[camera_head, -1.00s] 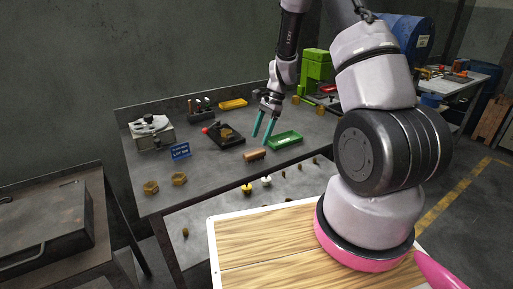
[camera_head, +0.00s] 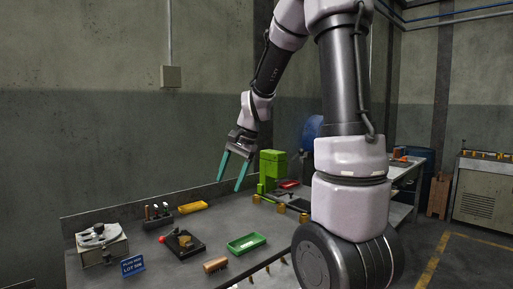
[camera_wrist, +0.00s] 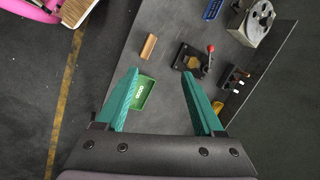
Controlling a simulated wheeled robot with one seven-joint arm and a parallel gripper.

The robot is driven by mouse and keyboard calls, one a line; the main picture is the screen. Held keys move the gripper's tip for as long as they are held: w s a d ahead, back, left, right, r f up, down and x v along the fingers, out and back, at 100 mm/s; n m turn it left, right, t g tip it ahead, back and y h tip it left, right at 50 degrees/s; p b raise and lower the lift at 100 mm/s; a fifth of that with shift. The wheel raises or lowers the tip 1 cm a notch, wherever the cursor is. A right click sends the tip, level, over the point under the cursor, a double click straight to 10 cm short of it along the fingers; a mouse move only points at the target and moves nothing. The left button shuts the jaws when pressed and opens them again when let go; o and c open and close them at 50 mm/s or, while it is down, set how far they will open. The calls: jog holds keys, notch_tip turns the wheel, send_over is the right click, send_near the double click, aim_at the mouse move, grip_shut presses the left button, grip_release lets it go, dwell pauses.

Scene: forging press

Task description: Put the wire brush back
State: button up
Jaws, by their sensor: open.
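A brown block-like piece (camera_head: 215,264), likely the wire brush, lies on the grey bench (camera_head: 190,258) left of the green tray (camera_head: 246,243). It also shows in the wrist view (camera_wrist: 149,46), apart from the tray; its bristles cannot be made out. My gripper (camera_head: 230,182) is open and empty, raised above the bench, with its teal fingers pointing down. In the wrist view, the gripper (camera_wrist: 160,72) has its fingers spread wide, and the left one partly covers the green tray.
A black fixture with a red knob (camera_head: 182,243), a dark tool rack (camera_head: 158,213), a yellow tray (camera_head: 193,207) and a grey device (camera_head: 101,241) stand on the bench. A blue sign (camera_head: 133,265) is at the front left. A green machine (camera_head: 272,166) stands farther right.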

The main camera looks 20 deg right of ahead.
jog(key=s+r+n+t, duration=0.2)
jog(key=s+r+n, duration=0.1)
jog(key=s+r, duration=0.3)
jog(key=s+d+r+n+t+h, duration=0.1)
jog(key=s+r+n+t, duration=0.1)
jog(key=s+r, duration=0.4)
jog(key=s+t, duration=0.1)
jog(key=s, duration=0.4)
jog(key=shift+d+n, duration=0.2)
jog(key=shift+n, duration=0.2)
jog(key=shift+r, duration=0.1)
